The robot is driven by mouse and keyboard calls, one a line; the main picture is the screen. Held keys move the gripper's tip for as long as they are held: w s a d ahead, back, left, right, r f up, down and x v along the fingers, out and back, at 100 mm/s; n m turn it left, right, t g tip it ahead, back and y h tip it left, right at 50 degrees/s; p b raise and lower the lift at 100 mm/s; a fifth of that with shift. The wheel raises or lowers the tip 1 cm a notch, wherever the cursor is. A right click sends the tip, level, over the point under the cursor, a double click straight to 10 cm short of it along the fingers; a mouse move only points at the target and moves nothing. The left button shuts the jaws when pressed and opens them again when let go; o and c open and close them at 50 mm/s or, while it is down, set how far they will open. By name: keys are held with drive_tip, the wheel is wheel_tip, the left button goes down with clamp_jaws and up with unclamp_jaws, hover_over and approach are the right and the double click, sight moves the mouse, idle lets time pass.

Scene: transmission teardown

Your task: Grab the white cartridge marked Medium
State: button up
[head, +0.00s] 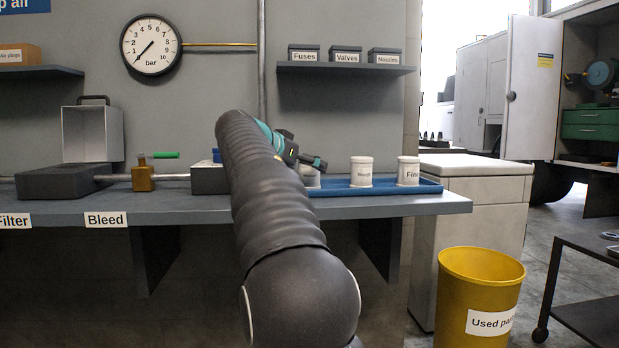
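Three white cartridges stand in a row on a blue tray (433,186) on the bench. The right one (408,171) has a label that starts "Fin". The middle one (361,172) has a small label that seems to read "Rough". The left one (313,181) is mostly hidden behind my gripper, and its label does not show; no readable "Medium" shows anywhere. My gripper (318,163) is at the upper part of the left cartridge as seen from here. I cannot tell whether it touches the cartridge or whether the fingers are open or shut.
Left on the bench are a dark block (65,182) with a pipe, a brass valve with a green handle (143,175) and an open grey box (92,135). A shelf (345,69) with small boxes hangs above. A yellow bin (478,295) stands right of the bench.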

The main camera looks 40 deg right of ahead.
drive_tip(key=shift+x, duration=0.75)
drive_tip(key=shift+r, duration=0.1)
drive_tip(key=c, duration=1.3)
